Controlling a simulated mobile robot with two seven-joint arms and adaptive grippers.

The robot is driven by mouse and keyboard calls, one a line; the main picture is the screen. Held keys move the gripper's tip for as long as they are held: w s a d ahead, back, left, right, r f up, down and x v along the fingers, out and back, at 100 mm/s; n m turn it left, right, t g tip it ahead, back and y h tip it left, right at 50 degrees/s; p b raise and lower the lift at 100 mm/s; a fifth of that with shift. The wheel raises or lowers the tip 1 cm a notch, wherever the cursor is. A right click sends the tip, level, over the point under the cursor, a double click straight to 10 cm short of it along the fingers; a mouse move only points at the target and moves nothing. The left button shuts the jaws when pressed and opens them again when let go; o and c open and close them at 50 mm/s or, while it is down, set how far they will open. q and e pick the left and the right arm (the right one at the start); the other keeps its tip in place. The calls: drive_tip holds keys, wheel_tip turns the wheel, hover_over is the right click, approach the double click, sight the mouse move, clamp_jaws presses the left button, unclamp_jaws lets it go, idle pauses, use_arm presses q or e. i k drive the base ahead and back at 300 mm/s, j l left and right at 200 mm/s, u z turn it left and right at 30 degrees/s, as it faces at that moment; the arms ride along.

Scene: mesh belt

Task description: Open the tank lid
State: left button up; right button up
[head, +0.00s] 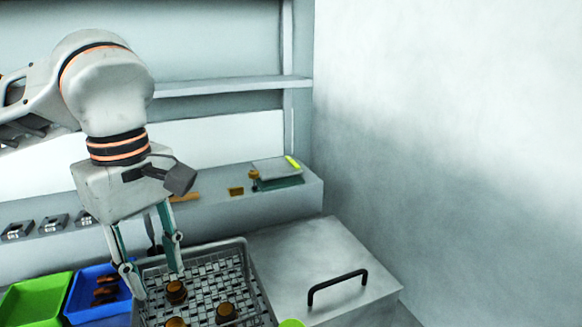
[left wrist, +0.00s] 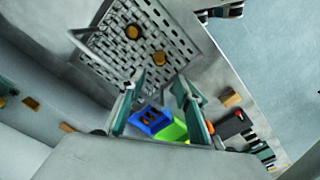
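The tank (head: 270,255) is a grey metal box at the lower right of the head view. Its flat lid (head: 295,250) lies level and looks shut, with a black bar handle (head: 337,284) near the front. My left gripper (head: 158,283) is left of the lid, over the left side of a mesh basket, apart from the handle. Its two fingers are spread with nothing between them, as the left wrist view (left wrist: 160,78) also shows. My right gripper does not show in the head view.
The mesh basket (head: 246,262) beside the tank holds several brown round pieces. Blue (head: 86,312) and green (head: 36,303) bins stand to its left. A scale (head: 277,171) sits on the back ledge. A wall (head: 460,130) bounds the right. The space above the lid is clear.

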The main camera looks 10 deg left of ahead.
sight(315, 273)
drive_tip(key=k, duration=1)
